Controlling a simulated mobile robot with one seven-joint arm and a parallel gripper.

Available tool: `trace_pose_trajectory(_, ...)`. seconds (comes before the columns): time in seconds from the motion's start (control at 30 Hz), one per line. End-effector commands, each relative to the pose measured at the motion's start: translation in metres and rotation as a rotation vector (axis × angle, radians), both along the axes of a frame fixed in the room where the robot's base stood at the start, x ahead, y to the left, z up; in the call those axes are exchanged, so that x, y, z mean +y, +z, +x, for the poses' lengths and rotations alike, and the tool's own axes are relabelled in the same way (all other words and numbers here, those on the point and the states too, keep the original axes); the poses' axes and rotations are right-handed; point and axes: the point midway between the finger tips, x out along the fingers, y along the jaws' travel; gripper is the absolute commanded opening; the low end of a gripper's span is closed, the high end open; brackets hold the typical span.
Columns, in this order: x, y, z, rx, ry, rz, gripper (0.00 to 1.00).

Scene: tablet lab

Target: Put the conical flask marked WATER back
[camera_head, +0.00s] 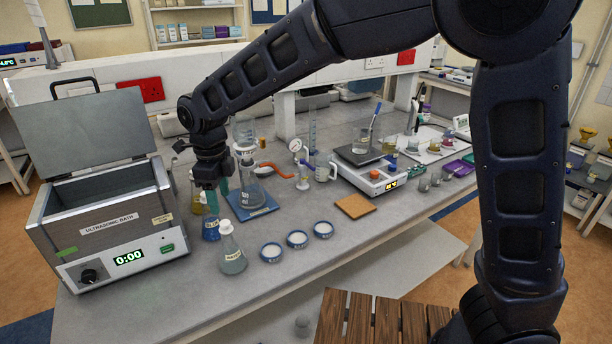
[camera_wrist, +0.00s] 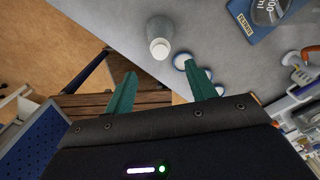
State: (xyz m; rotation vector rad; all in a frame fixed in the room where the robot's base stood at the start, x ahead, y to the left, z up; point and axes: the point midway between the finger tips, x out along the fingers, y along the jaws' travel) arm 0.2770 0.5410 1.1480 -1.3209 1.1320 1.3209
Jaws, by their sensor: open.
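A conical flask (camera_head: 232,258) with a white cap and a pale label stands upright near the bench's front edge; its label looks like WATER but is small. It also shows in the wrist view (camera_wrist: 160,34), cap towards my camera, just beyond my fingertips. My gripper (camera_head: 217,194) is open and empty, its teal fingers pointing down above and behind this flask in the head view. In the wrist view the fingers (camera_wrist: 161,69) are spread apart, with the cap beyond the gap and not between them. A blue flask (camera_head: 211,229) and a yellowish flask (camera_head: 198,203) stand close behind.
An ultrasonic bath (camera_head: 112,225) with raised lid stands left. Three shallow round dishes, one here (camera_head: 271,252), lie right of the flask. A blue mat (camera_head: 262,210) bears a larger filtering flask (camera_head: 252,190). A cork-coloured tile (camera_head: 355,206) lies further right.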

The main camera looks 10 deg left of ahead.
Motion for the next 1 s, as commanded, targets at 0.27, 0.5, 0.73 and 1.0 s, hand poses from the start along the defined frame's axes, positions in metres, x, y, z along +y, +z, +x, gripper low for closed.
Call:
trace_pose_trajectory(0.27,-0.009,0.004,0.013,0.005,0.013,0.006,0.56)
trace_pose_trajectory(0.5,-0.066,0.027,0.08,0.023,0.126,0.047,0.56)
trace_pose_trajectory(0.73,-0.139,0.049,0.14,0.016,0.271,0.1,0.56)
trace_pose_trajectory(1.0,-0.231,0.071,0.186,-0.029,0.443,0.149,0.56)
